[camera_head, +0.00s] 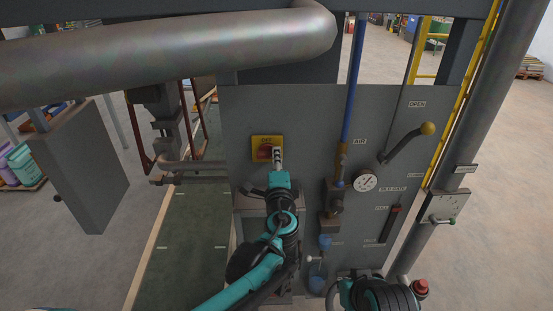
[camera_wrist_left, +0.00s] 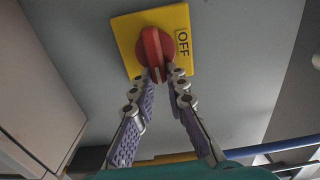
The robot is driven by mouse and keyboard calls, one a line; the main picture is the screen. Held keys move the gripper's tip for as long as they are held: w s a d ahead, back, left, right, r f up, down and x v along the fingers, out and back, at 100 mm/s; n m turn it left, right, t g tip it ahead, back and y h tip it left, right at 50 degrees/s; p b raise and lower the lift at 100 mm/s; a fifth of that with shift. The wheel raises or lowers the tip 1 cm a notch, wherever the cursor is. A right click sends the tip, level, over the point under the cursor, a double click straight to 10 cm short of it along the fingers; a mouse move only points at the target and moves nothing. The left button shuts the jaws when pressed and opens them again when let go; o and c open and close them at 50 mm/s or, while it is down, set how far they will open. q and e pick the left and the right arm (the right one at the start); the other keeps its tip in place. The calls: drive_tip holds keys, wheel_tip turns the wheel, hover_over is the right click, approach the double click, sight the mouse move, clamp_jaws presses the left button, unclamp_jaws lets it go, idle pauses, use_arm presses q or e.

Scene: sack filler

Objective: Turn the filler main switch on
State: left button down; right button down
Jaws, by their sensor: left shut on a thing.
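The main switch is a red rotary knob (camera_wrist_left: 155,47) on a yellow plate (camera_head: 268,141) marked OFF, on the grey panel (camera_head: 305,120). In the left wrist view the yellow plate (camera_wrist_left: 125,25) shows the OFF label (camera_wrist_left: 183,42) to the right of the knob. My left gripper (camera_head: 277,158) reaches the plate from below and partly covers the knob in the head view. Its two fingers (camera_wrist_left: 160,76) are closed on the knob's raised grip, one on each side. The grip runs roughly up and down in the wrist view. My right gripper is not visible.
Right of the switch are a blue air pipe (camera_head: 351,90), a round gauge (camera_head: 365,180) and a lever with a yellow ball (camera_head: 427,129). A large grey pipe (camera_head: 170,50) crosses above. A grey box (camera_head: 75,165) stands at the left.

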use_arm(q)
drive_tip(key=shift+f, duration=0.1)
idle(0.3)
drive_tip(key=c, duration=1.5)
unclamp_jaws()
drive_tip(key=shift+s, duration=0.1)
drive_tip(key=shift+c, duration=0.2)
drive_tip(key=s, duration=1.2)
